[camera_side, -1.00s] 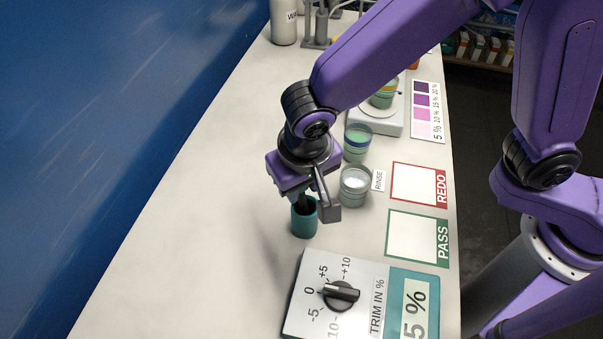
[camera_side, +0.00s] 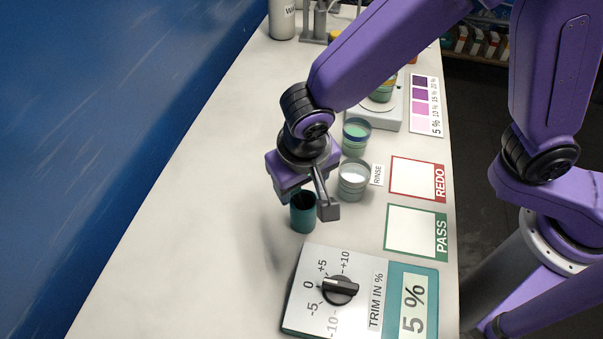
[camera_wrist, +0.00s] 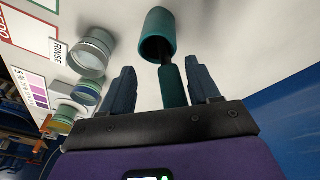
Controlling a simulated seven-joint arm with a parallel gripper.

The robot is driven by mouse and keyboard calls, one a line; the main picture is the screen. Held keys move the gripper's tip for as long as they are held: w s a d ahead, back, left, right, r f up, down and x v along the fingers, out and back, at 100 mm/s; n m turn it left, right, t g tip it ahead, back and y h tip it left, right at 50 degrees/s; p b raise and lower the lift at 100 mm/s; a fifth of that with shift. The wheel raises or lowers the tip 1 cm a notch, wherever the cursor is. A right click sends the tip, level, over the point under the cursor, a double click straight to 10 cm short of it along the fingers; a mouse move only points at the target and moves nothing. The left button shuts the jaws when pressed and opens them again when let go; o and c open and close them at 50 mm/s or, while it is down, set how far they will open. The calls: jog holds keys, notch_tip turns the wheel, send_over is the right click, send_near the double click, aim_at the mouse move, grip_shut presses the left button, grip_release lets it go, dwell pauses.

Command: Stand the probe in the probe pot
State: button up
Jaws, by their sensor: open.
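The probe (camera_wrist: 172,88) has a teal body and a dark narrow end. In the wrist view it lies between the two fingers of my gripper (camera_wrist: 162,85), with a gap on each side. The gripper is open. The probe's dark end reaches the mouth of the teal probe pot (camera_wrist: 157,28) and seems to enter it; how deep it sits is hidden. In the side view the pot (camera_side: 303,219) stands on the bench directly under my gripper (camera_side: 312,203), and the probe is mostly hidden by the gripper.
PASS (camera_side: 416,232) and REDO (camera_side: 417,178) squares lie to the right. The bench left of the pot is clear.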

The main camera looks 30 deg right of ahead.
jog(key=v, duration=1.7)
jog(key=shift+r, duration=0.2)
jog(key=shift+d, duration=0.15)
jog(key=s+d+f+n+g, duration=0.1)
jog(key=d+f+n, duration=0.15)
jog(key=d, duration=0.55)
jog(key=d+f+n, duration=0.2)
jog(key=d+n, duration=0.2)
jog(key=d, duration=0.4)
jog(key=s+d+f+n, duration=0.2)
jog(key=s+d, duration=0.1)
jog(key=d, duration=0.1)
jog(key=s+d+f+n+g+y, duration=0.1)
jog(key=s+d+n, duration=0.1)
jog(key=d, duration=0.3)
jog(key=s+d+f+n, duration=0.2)
jog(key=s+d, duration=0.2)
jog(key=d, duration=0.1)
jog(key=shift+s+f+y, duration=0.25)
jog(key=shift+f+y, duration=0.05)
